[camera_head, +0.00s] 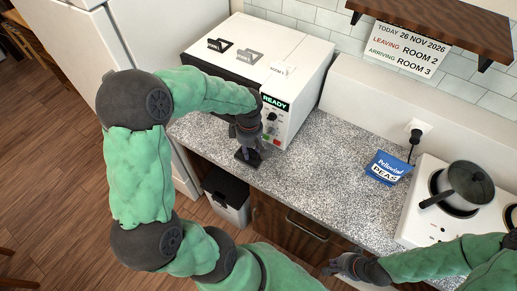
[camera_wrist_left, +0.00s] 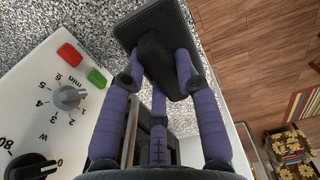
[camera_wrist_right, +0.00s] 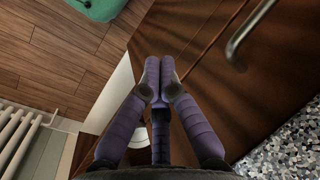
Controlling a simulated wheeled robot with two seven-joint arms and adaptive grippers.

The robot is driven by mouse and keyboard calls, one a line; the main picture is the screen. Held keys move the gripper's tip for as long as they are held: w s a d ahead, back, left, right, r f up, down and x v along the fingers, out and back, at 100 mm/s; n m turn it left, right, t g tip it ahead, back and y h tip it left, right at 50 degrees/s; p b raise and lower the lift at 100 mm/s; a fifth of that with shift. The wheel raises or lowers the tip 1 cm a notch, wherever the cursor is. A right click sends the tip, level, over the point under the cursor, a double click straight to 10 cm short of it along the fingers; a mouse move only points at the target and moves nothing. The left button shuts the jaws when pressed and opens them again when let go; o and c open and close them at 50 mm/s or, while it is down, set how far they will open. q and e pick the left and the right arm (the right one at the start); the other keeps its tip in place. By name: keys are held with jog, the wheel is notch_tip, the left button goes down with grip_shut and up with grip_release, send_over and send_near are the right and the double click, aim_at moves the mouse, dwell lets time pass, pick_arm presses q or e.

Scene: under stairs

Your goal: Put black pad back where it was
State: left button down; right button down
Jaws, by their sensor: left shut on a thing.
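My left gripper (camera_head: 247,138) is shut on the black pad (camera_head: 247,158), just in front of the white appliance at the counter's front edge. In the left wrist view the pad (camera_wrist_left: 135,27) is a dark flat plate with a rounded black grip between the fingertips (camera_wrist_left: 163,75). I cannot tell whether the pad touches the counter. My right gripper (camera_head: 343,266) hangs low in front of the cabinet drawers. Its fingertips meet with nothing between them in the right wrist view (camera_wrist_right: 158,92).
The white appliance (camera_head: 297,92) shows READY; black, grey and white handled pieces (camera_head: 249,56) are on its top. A speckled counter (camera_head: 325,175) holds a blue peas packet (camera_head: 388,168) and a hob with a pot (camera_head: 466,185). A wall sign (camera_head: 405,48) lists rooms. A bin (camera_head: 228,200) stands below.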

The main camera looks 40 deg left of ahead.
pick_arm(q)
jog(key=w, duration=0.5)
jog(key=f, duration=0.6)
jog(key=shift+a+f, duration=0.15)
jog(key=shift+a, duration=0.1)
jog(key=shift+w+f, duration=0.2)
jog(key=shift+f, duration=0.2)
jog(key=shift+b, duration=0.35)
jog(key=shift+f, duration=0.15)
jog(key=c, duration=0.9)
grip_release()
